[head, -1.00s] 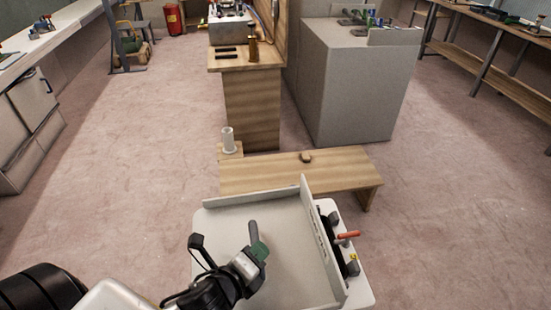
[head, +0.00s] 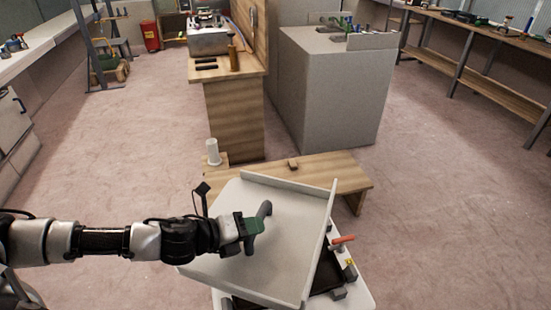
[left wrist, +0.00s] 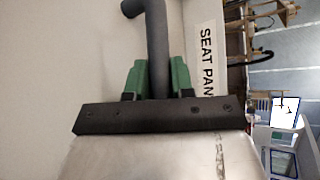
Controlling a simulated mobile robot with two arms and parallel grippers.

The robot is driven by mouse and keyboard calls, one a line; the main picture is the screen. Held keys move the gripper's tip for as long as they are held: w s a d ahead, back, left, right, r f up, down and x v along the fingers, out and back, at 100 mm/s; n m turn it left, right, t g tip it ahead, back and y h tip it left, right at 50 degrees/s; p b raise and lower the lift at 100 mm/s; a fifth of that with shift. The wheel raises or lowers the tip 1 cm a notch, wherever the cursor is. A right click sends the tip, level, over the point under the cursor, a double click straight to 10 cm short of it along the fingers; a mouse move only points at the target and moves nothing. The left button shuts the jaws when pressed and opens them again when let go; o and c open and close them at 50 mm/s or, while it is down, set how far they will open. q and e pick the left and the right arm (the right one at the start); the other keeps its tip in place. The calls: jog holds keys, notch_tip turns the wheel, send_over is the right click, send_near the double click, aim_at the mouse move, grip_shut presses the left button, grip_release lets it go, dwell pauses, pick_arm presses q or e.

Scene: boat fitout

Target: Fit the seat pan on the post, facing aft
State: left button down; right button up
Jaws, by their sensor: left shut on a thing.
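The seat pan (head: 290,258) is a pale grey panel with raised walls on its far and right sides and a dark grey bar handle (head: 264,215). My left gripper (head: 256,229) is shut on that handle and holds the pan tilted above a white-rimmed tray. In the left wrist view the green fingers (left wrist: 158,78) close around the handle (left wrist: 156,40), beside a "SEAT PAN" label (left wrist: 207,62). The pan is apart from the post. My right gripper is not in view.
A low wooden bench (head: 345,180) with a small brown block (head: 293,164) lies just beyond the pan. The white-rimmed tray (head: 362,297) below holds a red-handled tool (head: 343,239). A wooden counter (head: 233,115) and a grey cabinet (head: 335,90) stand behind. Floor is clear left and right.

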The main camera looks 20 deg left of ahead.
pick_arm(q)
jog(key=shift+w+a+r+m+g+h, duration=0.15)
jog(key=shift+w+r+m+g+h, duration=0.6)
jog(key=shift+w+r, duration=0.3)
jog(key=shift+w+a+r+m+g+h, duration=0.1)
jog(key=shift+w+r+m+g+h, duration=0.1)
jog(key=shift+w+m+g+h, duration=0.4)
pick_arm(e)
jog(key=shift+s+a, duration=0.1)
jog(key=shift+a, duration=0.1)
